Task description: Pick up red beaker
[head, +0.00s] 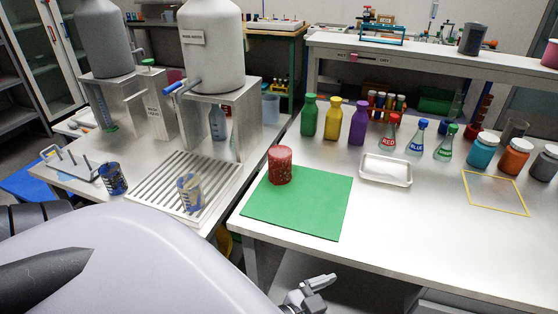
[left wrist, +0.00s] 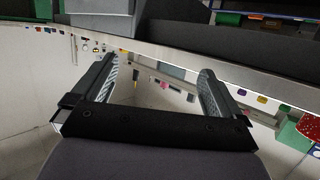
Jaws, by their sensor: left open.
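The red beaker (head: 280,166), speckled dark red, stands upright on the left part of a green mat (head: 312,212) on the right-hand table. In the left wrist view, part of a red speckled thing that looks like the beaker (left wrist: 309,126) shows at the right edge, with green beside it. My left gripper (left wrist: 159,72) is open, with nothing between its two fingers. The beaker is off to the right of the fingers in that view. In the head view a grey metal piece of my arm shows at the bottom, below the table's front edge.
A metal tray (head: 386,170) lies right of the mat. Green, yellow and purple bottles (head: 333,117) and labelled flasks (head: 389,135) stand behind. Lidded jars (head: 484,150) stand at right. Two patterned beakers (head: 189,192) are on the left table. The table front right of the mat is clear.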

